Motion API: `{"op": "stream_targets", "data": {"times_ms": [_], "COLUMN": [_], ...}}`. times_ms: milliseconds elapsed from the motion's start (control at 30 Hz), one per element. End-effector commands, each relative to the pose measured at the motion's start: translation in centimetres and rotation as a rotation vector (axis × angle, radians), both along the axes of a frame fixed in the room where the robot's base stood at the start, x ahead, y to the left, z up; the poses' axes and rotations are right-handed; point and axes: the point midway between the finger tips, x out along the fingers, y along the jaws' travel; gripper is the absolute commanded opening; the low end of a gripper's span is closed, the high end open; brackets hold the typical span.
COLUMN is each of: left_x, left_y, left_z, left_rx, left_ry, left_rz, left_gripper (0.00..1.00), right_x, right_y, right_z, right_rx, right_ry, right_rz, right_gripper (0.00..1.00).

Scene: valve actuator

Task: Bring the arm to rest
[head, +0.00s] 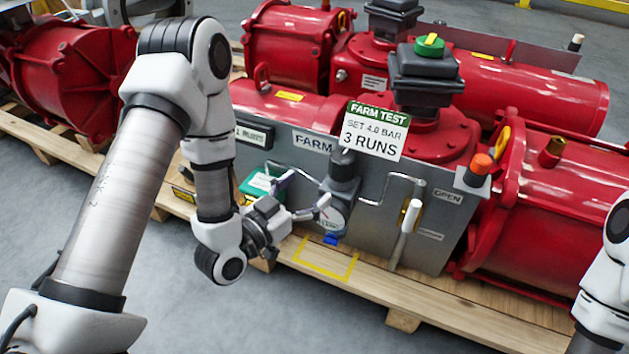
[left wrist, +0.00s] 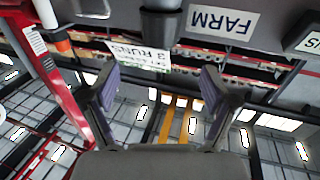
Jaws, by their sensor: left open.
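My left arm reaches in from the left in the head view. Its left gripper (head: 304,196) is in front of the grey panel (head: 375,170), close to the dark regulator knob (head: 343,165) and the round gauge (head: 330,214). The fingers are spread apart with nothing between them. The left wrist view also shows the open, empty fingers (left wrist: 160,95), with the FARM label (left wrist: 222,21) and the regulator's dark body (left wrist: 160,25) beyond them. Whether a finger touches the regulator or gauge cannot be told. Part of my right arm shows at the right edge; its gripper is out of view.
Red actuators (head: 520,215) stand on a wooden pallet (head: 470,300). A white-handled lever (head: 405,230) and bent tubing are on the panel. A sign reading 3 RUNS (head: 375,130) stands above it. A green-topped box (head: 262,184) sits behind the gripper. The grey floor (head: 240,320) in front is clear.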

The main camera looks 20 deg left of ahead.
Motion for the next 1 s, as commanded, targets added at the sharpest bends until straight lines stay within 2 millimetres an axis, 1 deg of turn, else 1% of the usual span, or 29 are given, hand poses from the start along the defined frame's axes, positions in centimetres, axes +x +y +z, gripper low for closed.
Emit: {"op": "stream_targets", "data": {"times_ms": [333,367,433,467,567,600,667,700,733,767,800,867,900,967,1000], "left_x": [0.0,-0.1,-0.8,-1.3,-3.5,-4.8,-7.3,-9.1,-10.4,-11.8,-13.7,-16.5,-18.1,-20.4,-22.0], "left_y": [0.0,0.0,-0.5,-0.9,-1.5,-1.4,-1.0,-0.6,-0.2,0.2,0.8,1.7,2.3,3.0,3.4], "left_z": [-0.1,-0.3,-1.6,-2.6,-8.3,-11.2,-15.3,-17.6,-19.1,-20.3,-21.8,-23.5,-24.2,-24.9,-25.2], "left_rx": [0.001,0.001,0.007,0.014,0.091,0.126,0.172,0.197,0.209,0.222,0.235,0.247,0.249,0.243,0.235], "left_ry": [0.002,0.009,0.047,0.075,0.275,0.394,0.586,0.707,0.792,0.874,0.981,1.136,1.228,1.357,1.442], "left_rz": [0.000,-0.001,-0.014,-0.025,-0.029,-0.025,-0.012,0.003,0.017,0.034,0.059,0.103,0.137,0.188,0.224], "left_gripper": [0.86,0.86,0.86,0.86,0.86,0.86,0.86,0.86,0.86,0.86,0.86,0.86,0.86,0.86,0.86], "right_x": [0.0,0.0,0.0,0.0,0.0,0.0,0.0,0.0,0.0,0.0,0.0,0.0,0.0,0.0,0.0], "right_y": [0.0,0.0,0.0,0.0,0.0,0.0,0.0,0.0,0.0,0.0,0.0,0.0,0.0,0.0,0.0], "right_z": [0.0,0.1,0.5,0.8,1.4,1.6,1.8,1.9,1.9,2.0,2.0,2.1,2.0,2.0,2.0], "right_rx": [0.000,0.000,0.000,0.000,0.000,0.000,0.000,0.000,0.000,0.000,0.000,0.000,0.000,0.000,0.000], "right_ry": [0.000,0.000,0.000,0.000,0.000,0.000,0.000,0.000,0.000,0.000,0.000,0.000,0.000,0.000,0.000], "right_rz": [0.000,0.000,0.000,0.000,0.000,0.000,0.000,0.000,0.000,0.000,0.000,0.000,0.000,0.000,0.000], "right_gripper": [0.40,0.40,0.40,0.40,0.40,0.40,0.40,0.40,0.40,0.40,0.40,0.40,0.40,0.40,0.40]}}
